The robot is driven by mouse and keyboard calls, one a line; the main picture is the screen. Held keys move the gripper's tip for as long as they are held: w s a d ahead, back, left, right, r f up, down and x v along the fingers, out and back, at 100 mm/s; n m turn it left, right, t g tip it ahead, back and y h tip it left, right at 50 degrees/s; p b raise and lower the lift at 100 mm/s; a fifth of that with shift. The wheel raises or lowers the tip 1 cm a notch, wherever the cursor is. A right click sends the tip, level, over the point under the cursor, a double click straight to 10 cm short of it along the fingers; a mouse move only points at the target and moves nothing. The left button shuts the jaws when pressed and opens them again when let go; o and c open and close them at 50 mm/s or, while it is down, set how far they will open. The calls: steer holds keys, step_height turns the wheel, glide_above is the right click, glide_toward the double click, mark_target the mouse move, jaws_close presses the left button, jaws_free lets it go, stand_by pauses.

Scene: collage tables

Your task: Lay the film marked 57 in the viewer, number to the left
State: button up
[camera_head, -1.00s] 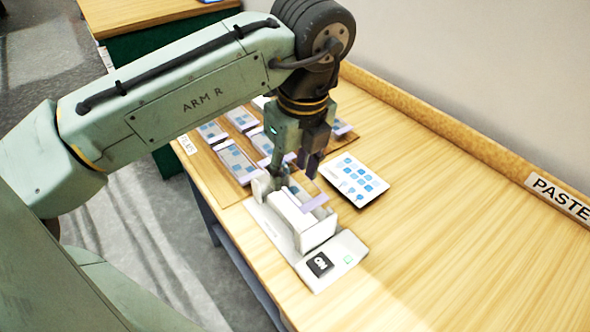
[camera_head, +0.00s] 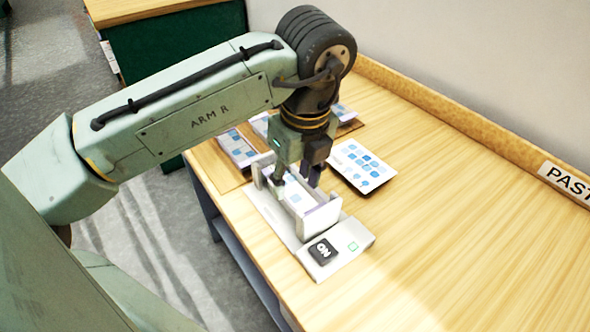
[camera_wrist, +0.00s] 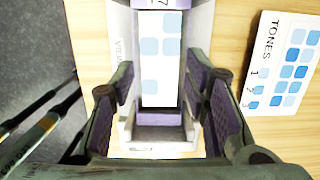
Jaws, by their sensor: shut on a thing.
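The film (camera_wrist: 160,75), a pale strip with blue squares, is between the jaws of my gripper (camera_head: 297,184). A purple band with a cut-off figure ending in 7 shows at its top edge in the wrist view; the full number is out of frame. The viewer (camera_head: 352,246) is a white unit with raised walls and a black ON switch (camera_head: 322,251). My gripper is down over its trough, shut on the film. The film lies lengthwise between the viewer's walls; I cannot tell whether it touches the bed.
A TONES card (camera_head: 361,166) lies just right of the viewer and also shows in the wrist view (camera_wrist: 285,65). Other films (camera_head: 237,148) lie behind, partly hidden by my arm. The table's right side is clear, with a raised back edge.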

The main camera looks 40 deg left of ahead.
steer(key=shift+f, duration=0.5)
steer(key=o, duration=1.1)
steer(key=shift+c, duration=0.2)
steer(key=shift+r, duration=0.1)
step_height(320, 180, up, 12)
steer(key=d, duration=0.1)
steer(key=shift+s+d, duration=0.3)
steer(key=shift+d, duration=0.05)
steer(key=shift+f, duration=0.2)
